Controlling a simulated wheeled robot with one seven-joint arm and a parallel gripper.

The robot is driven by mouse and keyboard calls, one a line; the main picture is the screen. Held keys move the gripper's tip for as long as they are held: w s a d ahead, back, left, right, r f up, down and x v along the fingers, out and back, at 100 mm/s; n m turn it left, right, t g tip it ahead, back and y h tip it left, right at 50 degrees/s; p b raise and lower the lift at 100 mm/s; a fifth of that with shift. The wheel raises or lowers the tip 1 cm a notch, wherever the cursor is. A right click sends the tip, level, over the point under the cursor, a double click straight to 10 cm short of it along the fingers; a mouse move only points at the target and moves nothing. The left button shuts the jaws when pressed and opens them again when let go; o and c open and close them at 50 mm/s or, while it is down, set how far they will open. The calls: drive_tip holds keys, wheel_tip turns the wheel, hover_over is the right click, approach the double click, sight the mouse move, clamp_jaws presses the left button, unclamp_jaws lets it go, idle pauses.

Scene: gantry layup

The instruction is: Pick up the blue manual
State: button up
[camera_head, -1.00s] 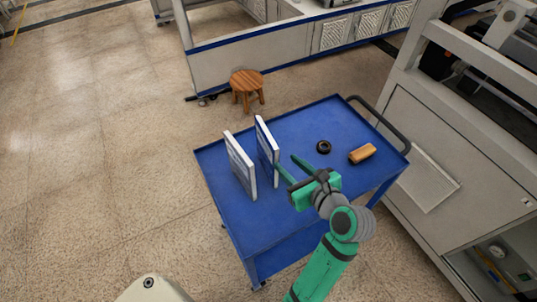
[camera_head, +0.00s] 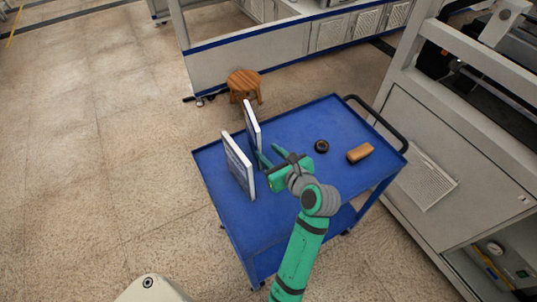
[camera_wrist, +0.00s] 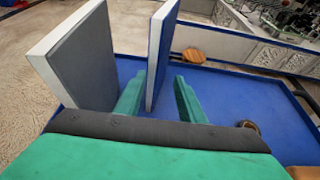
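Two manuals stand upright side by side on a blue cart (camera_head: 300,110). The manual that looks blue (camera_head: 250,124) is the farther one; in the wrist view it is the right-hand one (camera_wrist: 167,50), with a white near edge and a blue face. The other manual (camera_head: 236,165) shows a grey face in the wrist view (camera_wrist: 88,65). My gripper (camera_head: 267,151) is open at the near edge of the blue manual. In the wrist view its fingers (camera_wrist: 158,88) lie to either side of that edge. Whether they touch it I cannot tell.
A black ring (camera_head: 321,146) and an orange-brown block (camera_head: 360,152) lie on the right part of the cart. A wooden stool (camera_head: 244,84) stands behind the cart. A large grey machine (camera_head: 430,150) is close on the right. The grey manual is close beside the left finger.

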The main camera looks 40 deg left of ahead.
drive_tip(key=shift+x, duration=0.9)
drive_tip(key=shift+w, duration=0.2)
drive_tip(key=shift+d, duration=0.1)
clamp_jaws()
drive_tip(key=shift+w, duration=0.1)
